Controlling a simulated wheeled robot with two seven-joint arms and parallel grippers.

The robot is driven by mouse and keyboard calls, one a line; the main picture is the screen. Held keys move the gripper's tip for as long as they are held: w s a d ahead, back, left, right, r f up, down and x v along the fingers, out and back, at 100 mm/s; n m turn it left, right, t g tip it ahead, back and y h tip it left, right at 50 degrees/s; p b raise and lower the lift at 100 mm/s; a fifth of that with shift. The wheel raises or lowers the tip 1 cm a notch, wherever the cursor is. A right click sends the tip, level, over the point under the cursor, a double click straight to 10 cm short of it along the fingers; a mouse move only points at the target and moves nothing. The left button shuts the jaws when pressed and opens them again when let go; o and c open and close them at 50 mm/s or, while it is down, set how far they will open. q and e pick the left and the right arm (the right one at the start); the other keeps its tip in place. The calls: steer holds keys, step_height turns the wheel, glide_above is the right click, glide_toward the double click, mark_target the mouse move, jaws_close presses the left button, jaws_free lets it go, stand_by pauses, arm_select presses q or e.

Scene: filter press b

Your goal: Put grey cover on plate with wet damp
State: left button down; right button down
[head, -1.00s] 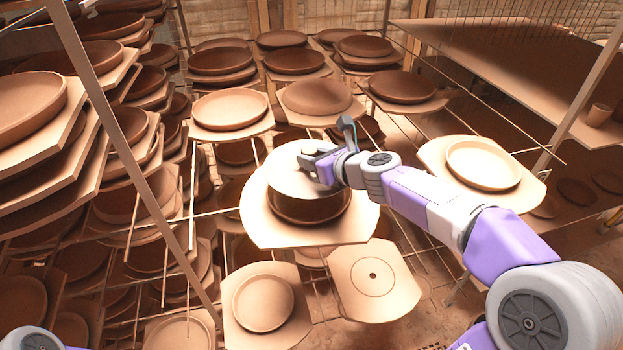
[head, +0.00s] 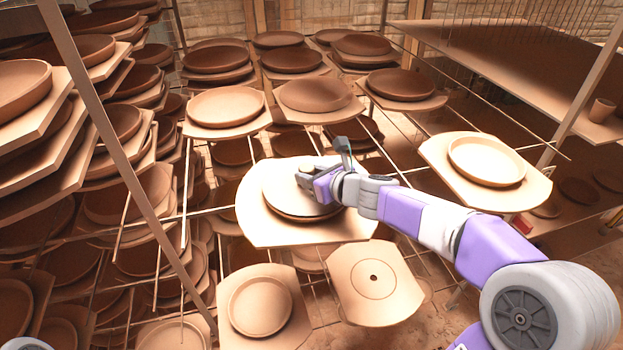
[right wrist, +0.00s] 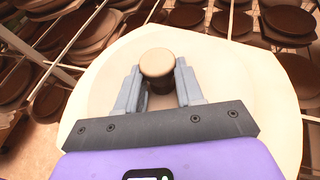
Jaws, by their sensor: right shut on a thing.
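The grey cover (head: 276,182) is a pale flat disc over a brown round plate (head: 300,217) on a pale board (head: 262,230) in the middle of the head view. Only a thin dark strip of the plate's front rim shows below the cover. I cannot tell whether they touch all round. My right gripper (head: 306,178) is shut on the cover's knob. In the right wrist view the round tan knob (right wrist: 157,62) stands between the fingers of my right gripper (right wrist: 158,80). The wet damp is hidden. My left gripper is out of view.
Boards with round plates surround the middle one: a pale plate (head: 226,105) behind left, another (head: 487,160) at right, and one (head: 260,305) in front. A slanted rack post (head: 120,165) crosses the left side.

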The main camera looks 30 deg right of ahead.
steer(key=c, duration=0.7)
jaws_free()
steer(key=p+v, duration=0.4)
steer(key=v, duration=0.8)
